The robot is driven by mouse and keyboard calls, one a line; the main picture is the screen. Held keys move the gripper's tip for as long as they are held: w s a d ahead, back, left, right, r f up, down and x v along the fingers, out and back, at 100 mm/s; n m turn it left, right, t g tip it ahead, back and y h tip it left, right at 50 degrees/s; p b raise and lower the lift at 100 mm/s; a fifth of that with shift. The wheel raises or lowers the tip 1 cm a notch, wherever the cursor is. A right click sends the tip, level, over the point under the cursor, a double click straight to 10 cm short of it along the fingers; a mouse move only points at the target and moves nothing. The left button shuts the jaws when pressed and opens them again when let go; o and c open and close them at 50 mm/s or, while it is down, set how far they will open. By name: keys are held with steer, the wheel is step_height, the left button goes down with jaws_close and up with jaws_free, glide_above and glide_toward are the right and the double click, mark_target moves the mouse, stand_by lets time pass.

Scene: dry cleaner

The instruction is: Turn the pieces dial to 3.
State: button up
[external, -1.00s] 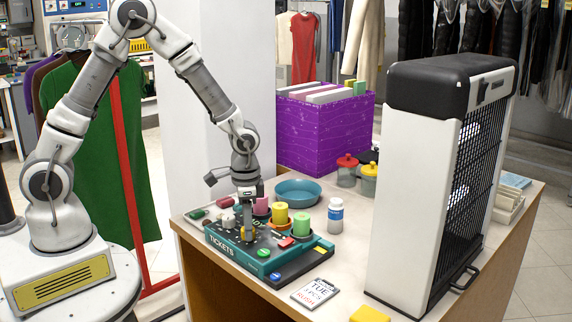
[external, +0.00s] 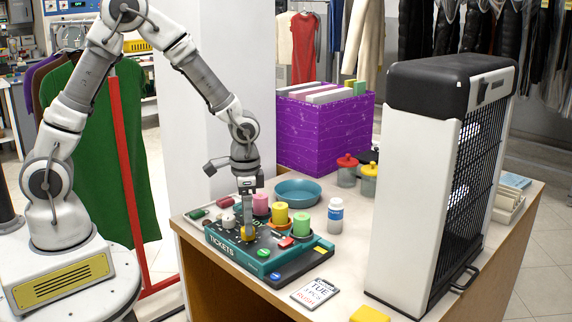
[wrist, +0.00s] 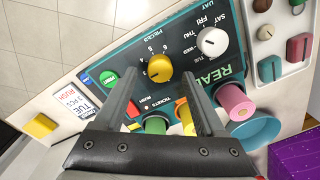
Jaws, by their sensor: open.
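The yellow pieces dial (wrist: 159,67) sits on the teal TICKETS panel (wrist: 118,52), with small numbers around it. In the wrist view it lies between and just beyond the tips of my gripper (wrist: 156,76). The gripper is open, with one finger on each side of the dial, and I see no grip on it. A dark pointer mark shows on the dial, but the number it indicates is too small to tell surely. In the external view my gripper (external: 247,218) points straight down just above the yellow dial (external: 247,234), which it partly hides.
A white day dial (wrist: 212,41) is beside the yellow one. Green and red buttons and several coloured cylinders, including a pink one (wrist: 236,103), crowd the panel. A card (external: 315,292) reading TUE, 3 PCS, RUSH lies in front.

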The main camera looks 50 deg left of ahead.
step_height(320, 180, up, 15)
steer(key=p, duration=0.2)
steer(key=shift+s+d, duration=0.15)
steer(key=shift+d, duration=0.05)
